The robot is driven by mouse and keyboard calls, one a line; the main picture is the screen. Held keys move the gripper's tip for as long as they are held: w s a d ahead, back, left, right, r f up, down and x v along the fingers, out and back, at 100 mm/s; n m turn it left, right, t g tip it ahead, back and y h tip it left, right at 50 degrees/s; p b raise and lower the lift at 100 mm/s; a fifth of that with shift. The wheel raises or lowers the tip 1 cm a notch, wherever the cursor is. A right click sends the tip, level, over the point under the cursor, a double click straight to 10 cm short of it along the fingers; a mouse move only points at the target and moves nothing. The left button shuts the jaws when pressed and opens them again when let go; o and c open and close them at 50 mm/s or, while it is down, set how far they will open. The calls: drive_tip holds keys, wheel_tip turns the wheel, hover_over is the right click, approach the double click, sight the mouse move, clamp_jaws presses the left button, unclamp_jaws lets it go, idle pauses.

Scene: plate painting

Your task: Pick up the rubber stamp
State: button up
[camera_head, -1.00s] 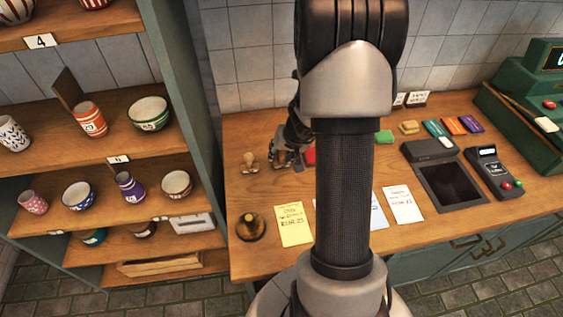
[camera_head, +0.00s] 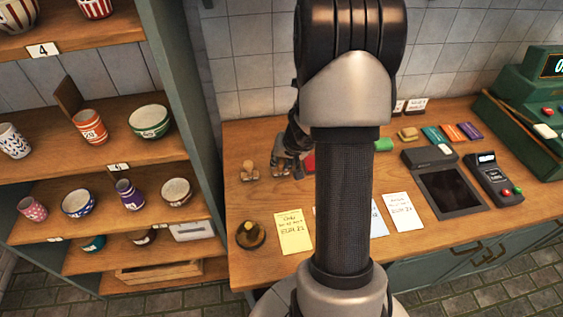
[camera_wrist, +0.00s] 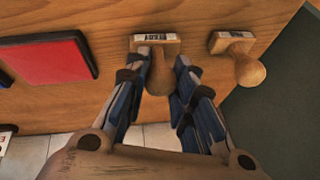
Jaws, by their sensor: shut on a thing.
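In the wrist view my gripper (camera_wrist: 168,82) is shut on a wooden rubber stamp (camera_wrist: 158,44), with one finger on each side of its rounded handle. The stamp's base carries a white label with dark print that I cannot read surely. A second wooden stamp (camera_wrist: 248,66) stands just to the right, apart from my fingers. In the head view this second stamp (camera_head: 249,170) stands on the counter left of my gripper (camera_head: 290,166). The held stamp is mostly hidden there. I cannot tell whether its base touches the counter.
A red ink pad (camera_wrist: 48,62) lies left of the held stamp on the wooden counter (camera_head: 240,205). A brass bell (camera_head: 250,233) and a yellow note (camera_head: 293,232) lie nearer the front. A card terminal (camera_head: 494,180) and cash register (camera_head: 530,105) stand at right. Shelves of pottery are at left.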

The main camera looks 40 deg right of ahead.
wheel_tip(320, 180, up, 20)
drive_tip(key=p, duration=1.1)
drive_tip(key=shift+p, duration=0.4)
drive_tip(key=o, duration=0.5)
drive_tip(key=shift+c, duration=1.6)
drive_tip(key=shift+f, duration=0.15)
